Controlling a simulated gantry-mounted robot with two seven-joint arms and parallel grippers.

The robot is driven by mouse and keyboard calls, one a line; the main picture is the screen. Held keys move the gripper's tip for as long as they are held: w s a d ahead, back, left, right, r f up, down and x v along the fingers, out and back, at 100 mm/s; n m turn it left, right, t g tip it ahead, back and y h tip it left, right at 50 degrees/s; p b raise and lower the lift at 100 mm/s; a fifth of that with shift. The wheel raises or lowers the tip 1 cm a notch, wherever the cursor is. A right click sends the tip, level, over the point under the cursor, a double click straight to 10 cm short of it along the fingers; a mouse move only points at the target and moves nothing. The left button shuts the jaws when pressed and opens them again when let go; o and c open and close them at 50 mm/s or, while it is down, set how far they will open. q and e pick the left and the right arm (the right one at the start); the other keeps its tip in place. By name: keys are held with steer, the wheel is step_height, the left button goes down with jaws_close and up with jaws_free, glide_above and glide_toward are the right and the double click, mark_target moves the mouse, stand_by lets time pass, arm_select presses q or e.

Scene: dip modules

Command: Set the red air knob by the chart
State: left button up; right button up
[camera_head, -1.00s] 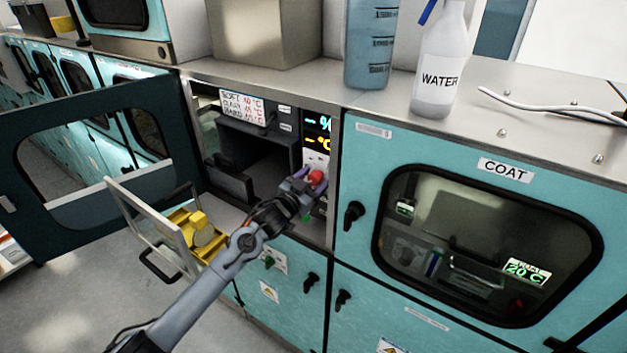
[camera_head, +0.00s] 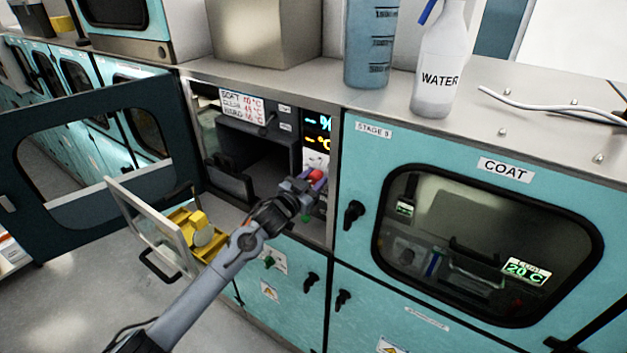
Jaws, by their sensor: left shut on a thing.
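The red air knob (camera_head: 316,175) sits low on the control panel at the right of the open module. My left gripper (camera_head: 308,182) reaches in from below and is shut on the red knob, with its fingers on either side. The chart (camera_head: 241,105) is a white card with red temperature figures at the top of the opening; its rows are small and hard to read. The display (camera_head: 318,132) above the knob shows a cyan "- %" line and a yellow "- °C" line. My right gripper is not in view.
The module's dark door (camera_head: 95,110) stands open at the left. A clear-fronted drawer (camera_head: 150,225) with yellow parts juts out beside my arm. The closed COAT module (camera_head: 440,170) is at the right. A WATER bottle (camera_head: 436,85) and a blue cylinder (camera_head: 369,50) stand on top.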

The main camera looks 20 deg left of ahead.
arm_select(q)
steer(key=shift+f+m, duration=0.2)
steer(key=shift+m, duration=0.1)
steer(key=shift+a+m+b, duration=0.15)
steer(key=shift+m+b, duration=0.3)
steer(key=shift+m, duration=0.55)
steer(key=m+b, duration=0.1)
steer(key=m, duration=0.2)
steer(key=shift+m, duration=0.4)
steer(key=m+b, duration=0.2)
steer(key=m, duration=0.3)
steer(key=shift+a, duration=0.15)
steer(key=m+b, duration=0.3)
steer(key=m, duration=0.3)
steer(key=shift+w+m, duration=0.1)
steer(key=shift+m, duration=0.2)
steer(key=m+b, duration=0.2)
steer(key=m, duration=0.2)
steer(key=shift+r, duration=0.15)
steer(key=shift+r+m+b, duration=0.1)
steer(key=shift+m+b, duration=0.25)
steer(key=shift+m, duration=0.35)
steer(key=shift+r, duration=0.1)
